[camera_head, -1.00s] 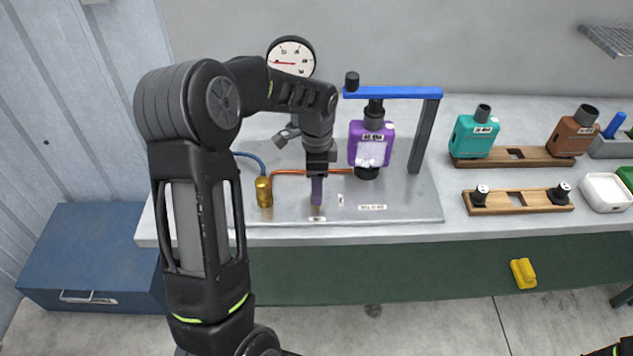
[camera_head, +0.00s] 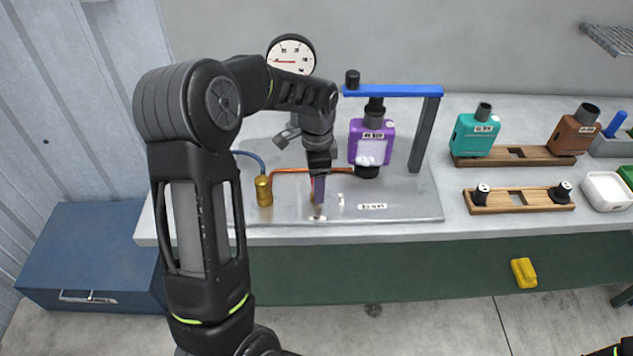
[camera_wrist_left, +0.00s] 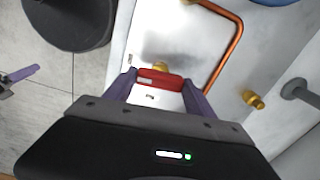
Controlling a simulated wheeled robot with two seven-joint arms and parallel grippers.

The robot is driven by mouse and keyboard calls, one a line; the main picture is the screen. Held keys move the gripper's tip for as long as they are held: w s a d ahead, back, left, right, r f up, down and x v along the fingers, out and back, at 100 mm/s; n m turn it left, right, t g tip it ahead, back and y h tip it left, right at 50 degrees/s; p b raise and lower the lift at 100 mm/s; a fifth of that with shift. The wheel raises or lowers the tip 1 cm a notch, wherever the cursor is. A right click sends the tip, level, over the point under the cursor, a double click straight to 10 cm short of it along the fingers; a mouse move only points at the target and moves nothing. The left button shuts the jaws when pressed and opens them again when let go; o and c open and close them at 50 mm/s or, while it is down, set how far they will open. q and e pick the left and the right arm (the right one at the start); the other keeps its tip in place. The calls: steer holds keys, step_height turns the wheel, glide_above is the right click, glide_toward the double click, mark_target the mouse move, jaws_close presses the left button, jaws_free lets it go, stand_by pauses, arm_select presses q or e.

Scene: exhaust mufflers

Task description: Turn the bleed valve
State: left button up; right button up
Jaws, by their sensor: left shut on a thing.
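My left gripper (camera_head: 318,200) reaches down to the metal plate, left of the purple bottle. In the left wrist view its two purple fingers (camera_wrist_left: 160,92) are shut on a red valve handle (camera_wrist_left: 159,77), with a brass part showing just beyond it. In the head view my fingers mostly hide the valve. The purple bottle (camera_head: 371,130), with pale contents, is on the rig under a blue bar (camera_head: 393,91). A round gauge (camera_head: 291,56) stands behind, its red needle near horizontal. Part of my right gripper (camera_wrist_left: 20,76) shows at the wrist view's left edge; its opening is unclear.
A copper pipe (camera_head: 300,171) runs behind my fingers, near a brass fitting (camera_head: 264,191) with a blue hose. Teal (camera_head: 475,135) and brown (camera_head: 572,134) bottles stand on a wooden rack at right. A yellow block (camera_head: 523,272) is below the bench edge.

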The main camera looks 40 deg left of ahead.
arm_select(q)
steer(key=n+b, duration=0.1)
steer(key=n, duration=0.2)
steer(key=shift+n, duration=0.4)
steer(key=n+b, duration=0.1)
steer(key=n, duration=0.3)
steer(key=shift+n, duration=0.3)
steer(key=n+b, duration=0.1)
steer(key=n, duration=0.3)
steer(key=shift+n, duration=2.1)
steer(key=o, duration=1.4)
steer(key=shift+r, duration=0.1)
